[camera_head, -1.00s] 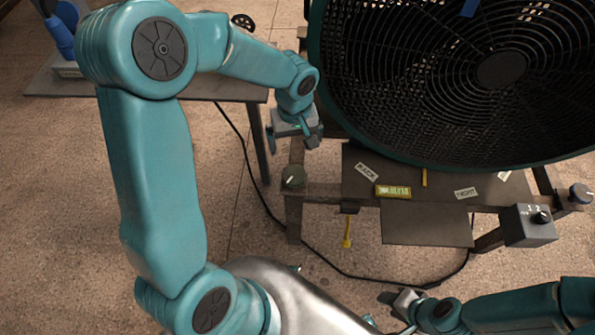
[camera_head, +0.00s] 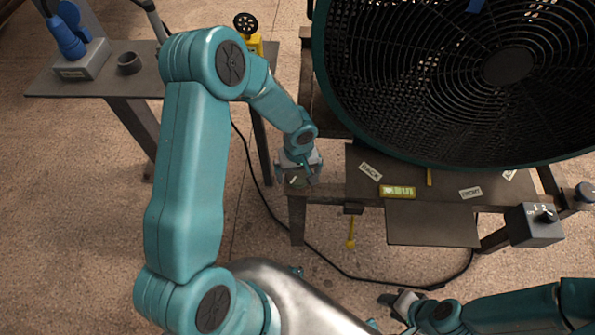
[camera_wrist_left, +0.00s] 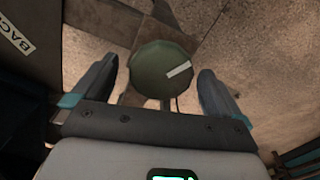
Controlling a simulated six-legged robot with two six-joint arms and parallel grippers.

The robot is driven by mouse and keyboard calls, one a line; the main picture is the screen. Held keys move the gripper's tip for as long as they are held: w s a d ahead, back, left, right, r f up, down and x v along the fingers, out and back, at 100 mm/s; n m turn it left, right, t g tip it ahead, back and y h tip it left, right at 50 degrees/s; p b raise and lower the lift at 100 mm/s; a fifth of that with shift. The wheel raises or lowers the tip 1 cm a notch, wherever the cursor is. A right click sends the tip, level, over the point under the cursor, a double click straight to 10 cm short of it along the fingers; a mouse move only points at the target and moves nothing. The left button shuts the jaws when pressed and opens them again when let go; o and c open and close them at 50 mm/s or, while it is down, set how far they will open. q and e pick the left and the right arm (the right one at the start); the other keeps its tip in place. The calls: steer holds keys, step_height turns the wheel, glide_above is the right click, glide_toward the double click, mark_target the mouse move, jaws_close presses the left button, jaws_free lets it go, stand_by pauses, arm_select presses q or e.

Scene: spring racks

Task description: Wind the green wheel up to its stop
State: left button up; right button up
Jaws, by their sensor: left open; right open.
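The green wheel (camera_wrist_left: 152,82) is a round dark-green knob with a white mark, in the left wrist view. It sits at the left front corner of the rack; in the head view my gripper mostly covers it (camera_head: 296,181). My left gripper (camera_wrist_left: 158,68) is open, with one finger on each side of the wheel. Gaps show between the fingers and the wheel's rim. My left gripper also shows in the head view (camera_head: 300,176), at the rack corner. My right gripper (camera_head: 396,300) is low at the bottom, away from the rack, and open.
A large black fan (camera_head: 420,90) stands on the rack beside the wheel. Labels, a small yellow display (camera_head: 397,192), a grey switch box (camera_head: 534,225) and a blue-grey knob (camera_head: 586,191) are along the front. A side table (camera_head: 60,88) stands left; a black cable (camera_head: 340,272) runs below.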

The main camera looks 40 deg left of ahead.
mark_target(298, 174)
arm_select(q)
steer(key=c, duration=1)
steer(key=shift+f+n+b, duration=0.2)
steer(key=shift+n+b, duration=0.1)
steer(key=shift+b, duration=0.4)
steer(key=shift+c, duration=0.2)
steer(key=n+b, duration=0.5)
steer(key=b, duration=0.5)
steer(key=shift+f+n+b, duration=0.1)
steer(key=shift+n+b, duration=0.2)
steer(key=shift+n, duration=0.1)
steer(key=shift+a+r+n+b, duration=0.1)
steer(key=shift+r+n+b, duration=0.05)
steer(key=shift+n+b, duration=0.6)
steer(key=shift+r+n+b, duration=0.15)
steer(key=shift+n+b, duration=0.55)
steer(key=shift+n, duration=0.05)
steer(key=o, duration=1)
steer(key=shift+o, duration=0.2)
step_height(298, 174, up, 16)
steer(key=p, duration=0.3)
steer(key=shift+r+p, duration=0.2)
steer(key=shift+p, duration=0.15)
steer(key=shift+f, duration=0.1)
